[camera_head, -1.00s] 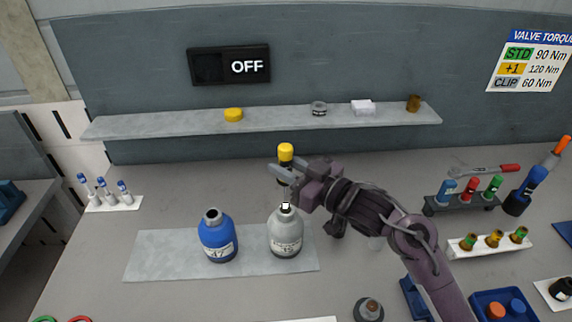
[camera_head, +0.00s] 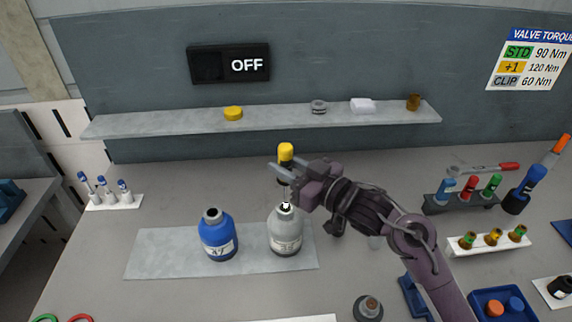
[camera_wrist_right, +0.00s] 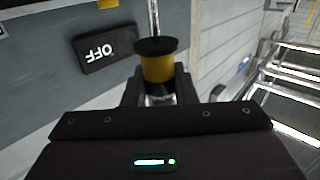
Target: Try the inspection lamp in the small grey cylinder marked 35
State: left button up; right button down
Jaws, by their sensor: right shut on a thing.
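The small grey cylinder (camera_head: 285,236) stands upright on a pale mat, its label turned partly away and too small to read surely. My right gripper (camera_head: 284,178) is shut on the inspection lamp (camera_head: 285,151), which has a yellow top and a dark collar. The lamp is upright over the cylinder's neck. Its thin rod points down to the mouth; I cannot tell how far the tip is inside. In the right wrist view the lamp's yellow body (camera_wrist_right: 158,68) sits between the fingers. My left gripper is not in view.
A blue cylinder (camera_head: 218,240) stands close to the left on the mat (camera_head: 160,255). A shelf (camera_head: 270,122) with small parts runs behind, under an OFF sign (camera_head: 229,63). Racks of vials (camera_head: 490,240) and a blue tray (camera_head: 480,300) lie to the right.

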jog(key=shift+f+b, duration=1.65)
jog(key=shift+f, duration=1)
